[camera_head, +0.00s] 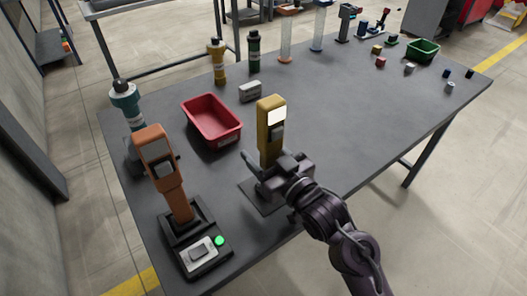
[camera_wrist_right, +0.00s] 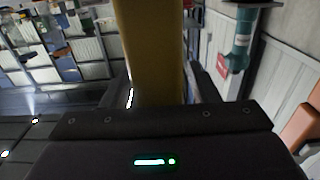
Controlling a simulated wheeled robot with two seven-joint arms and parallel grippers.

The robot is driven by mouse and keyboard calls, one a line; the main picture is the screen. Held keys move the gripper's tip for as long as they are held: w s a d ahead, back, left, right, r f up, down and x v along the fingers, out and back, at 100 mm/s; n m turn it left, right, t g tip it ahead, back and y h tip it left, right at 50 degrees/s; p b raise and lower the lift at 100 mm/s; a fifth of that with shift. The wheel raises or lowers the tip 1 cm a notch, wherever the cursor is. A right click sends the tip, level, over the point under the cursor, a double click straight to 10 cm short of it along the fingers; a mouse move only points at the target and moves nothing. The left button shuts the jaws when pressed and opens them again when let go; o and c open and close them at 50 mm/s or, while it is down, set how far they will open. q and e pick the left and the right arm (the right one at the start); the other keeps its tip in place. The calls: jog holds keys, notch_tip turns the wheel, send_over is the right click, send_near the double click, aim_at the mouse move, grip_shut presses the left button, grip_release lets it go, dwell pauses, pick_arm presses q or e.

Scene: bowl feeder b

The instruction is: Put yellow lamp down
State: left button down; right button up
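The yellow lamp (camera_head: 267,130) stands upright near the front edge of the table, with a pale light panel at its top. My right gripper (camera_head: 271,170) is around its lower part, above a dark flat mat (camera_head: 259,197). In the right wrist view the yellow lamp body (camera_wrist_right: 152,50) fills the space between the fingers, and the gripper looks shut on it. The lamp's lower end is hidden behind the gripper, so I cannot tell whether it touches the mat. My left gripper is not in view.
An orange lamp (camera_head: 168,175) stands in a black base (camera_head: 194,242) with a green light at the front left. A red bin (camera_head: 212,119) lies behind the yellow lamp. Bottles and small parts line the back. The table's right middle (camera_head: 360,110) is clear.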

jog(key=shift+r, duration=0.2)
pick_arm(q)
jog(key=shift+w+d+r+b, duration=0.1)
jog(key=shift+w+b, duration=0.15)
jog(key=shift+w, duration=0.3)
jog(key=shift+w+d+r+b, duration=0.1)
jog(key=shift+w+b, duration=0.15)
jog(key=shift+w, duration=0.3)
pick_arm(e)
jog(key=v, duration=1.2)
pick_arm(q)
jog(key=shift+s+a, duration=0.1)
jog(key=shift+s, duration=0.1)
